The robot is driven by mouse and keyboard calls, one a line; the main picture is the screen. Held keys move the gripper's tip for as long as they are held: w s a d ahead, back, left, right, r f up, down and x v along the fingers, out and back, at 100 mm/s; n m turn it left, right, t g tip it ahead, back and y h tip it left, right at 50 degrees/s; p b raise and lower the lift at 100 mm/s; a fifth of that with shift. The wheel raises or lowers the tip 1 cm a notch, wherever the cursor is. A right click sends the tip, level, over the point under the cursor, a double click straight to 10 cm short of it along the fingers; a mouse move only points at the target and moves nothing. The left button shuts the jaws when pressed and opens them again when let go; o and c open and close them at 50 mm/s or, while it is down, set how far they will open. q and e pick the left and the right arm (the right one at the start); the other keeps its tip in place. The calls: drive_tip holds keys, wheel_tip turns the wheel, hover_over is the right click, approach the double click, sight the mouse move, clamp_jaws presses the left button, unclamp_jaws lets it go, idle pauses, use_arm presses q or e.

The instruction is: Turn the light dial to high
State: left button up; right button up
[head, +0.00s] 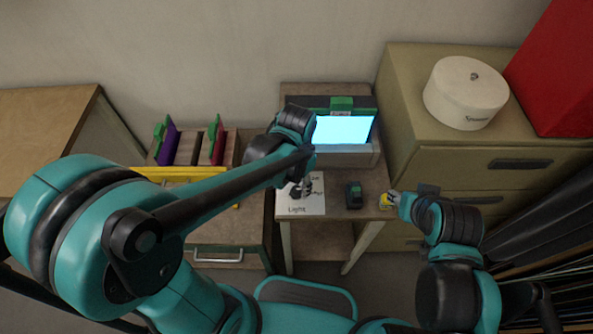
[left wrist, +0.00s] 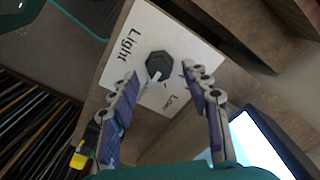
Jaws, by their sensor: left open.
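The light panel is a white plate lettered "Light" (head: 297,208) on the small wooden table, and it also shows in the left wrist view (left wrist: 125,68). Its dark faceted dial (left wrist: 160,65) sits in the middle of the plate, with "Low" printed on one side. My left gripper (left wrist: 160,75) is open, its fingers apart on either side of the dial's near part. Whether they touch it cannot be told. In the head view my left gripper (head: 303,186) covers most of the dial. My right gripper (head: 396,199) is at the table's right edge, by a small yellow object (head: 386,201).
A brightly lit box (head: 343,129) stands at the back of the table. A small black-and-green item (head: 354,195) lies right of the panel. A drawer cabinet (head: 415,155) with a round white box (head: 466,93) stands right. A yellow-edged tray (head: 180,171) is left.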

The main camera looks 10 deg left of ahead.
sight(296, 189)
use_arm(q)
wheel_tip(296, 189, up, 10)
drive_tip(key=shift+r, duration=0.15)
drive_tip(key=shift+s+a, duration=0.1)
idle(0.6)
drive_tip(key=s+a+n+t, duration=0.4)
drive_tip(key=a+n+t, duration=0.3)
drive_tip(key=a, duration=0.2)
drive_tip(key=shift+a+f, duration=0.15)
drive_tip(key=shift+f, duration=0.05)
